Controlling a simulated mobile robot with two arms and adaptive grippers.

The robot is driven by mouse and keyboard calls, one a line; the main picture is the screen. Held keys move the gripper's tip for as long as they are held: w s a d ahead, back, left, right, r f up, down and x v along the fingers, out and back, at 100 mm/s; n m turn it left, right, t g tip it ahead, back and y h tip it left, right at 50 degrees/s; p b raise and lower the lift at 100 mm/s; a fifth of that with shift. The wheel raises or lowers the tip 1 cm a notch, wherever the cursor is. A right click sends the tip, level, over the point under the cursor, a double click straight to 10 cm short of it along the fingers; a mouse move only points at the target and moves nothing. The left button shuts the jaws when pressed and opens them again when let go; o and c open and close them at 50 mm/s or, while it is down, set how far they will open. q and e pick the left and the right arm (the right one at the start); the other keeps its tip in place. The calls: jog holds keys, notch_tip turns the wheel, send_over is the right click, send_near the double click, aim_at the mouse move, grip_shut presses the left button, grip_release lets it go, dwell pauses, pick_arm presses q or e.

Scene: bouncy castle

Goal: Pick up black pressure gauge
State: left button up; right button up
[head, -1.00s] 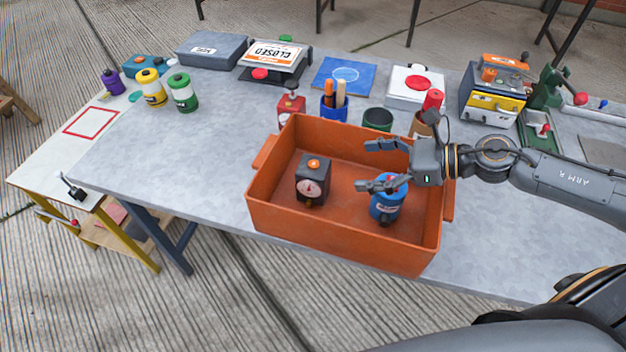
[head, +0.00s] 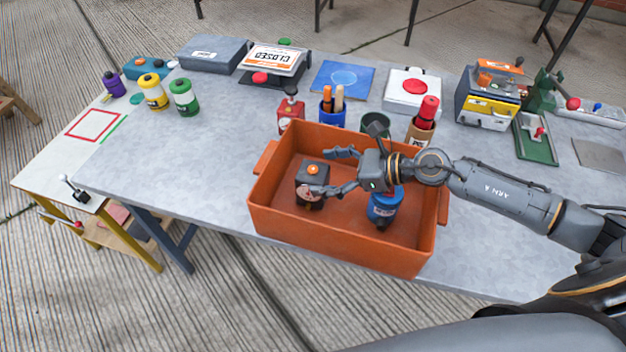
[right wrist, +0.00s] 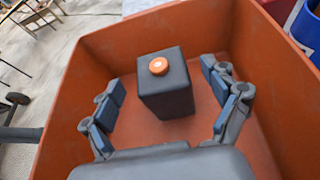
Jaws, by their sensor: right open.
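The black pressure gauge (head: 312,176) is a black box with an orange button on top. It stands upright inside the orange crate (head: 345,250), on its left side. In the right wrist view the gauge (right wrist: 167,88) stands between the fingers, a little beyond them, with a gap on both sides. My right gripper (head: 328,171) is open at the gauge's right side, and one finger hides part of its dial face. The open fingers also show in the right wrist view (right wrist: 168,98). My left gripper is not in view.
A blue canister (head: 384,208) stands in the crate to the right, below my right arm. The crate's walls surround the gauge. Behind the crate stand a red canister (head: 290,118), a blue pen cup (head: 332,116) and a dark green cup (head: 375,125).

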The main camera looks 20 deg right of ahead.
aim_at(315, 172)
jog(key=shift+p+x, duration=0.3)
jog(key=shift+x, duration=1.2)
jog(key=c, duration=1.4)
jog(key=shift+c, duration=1)
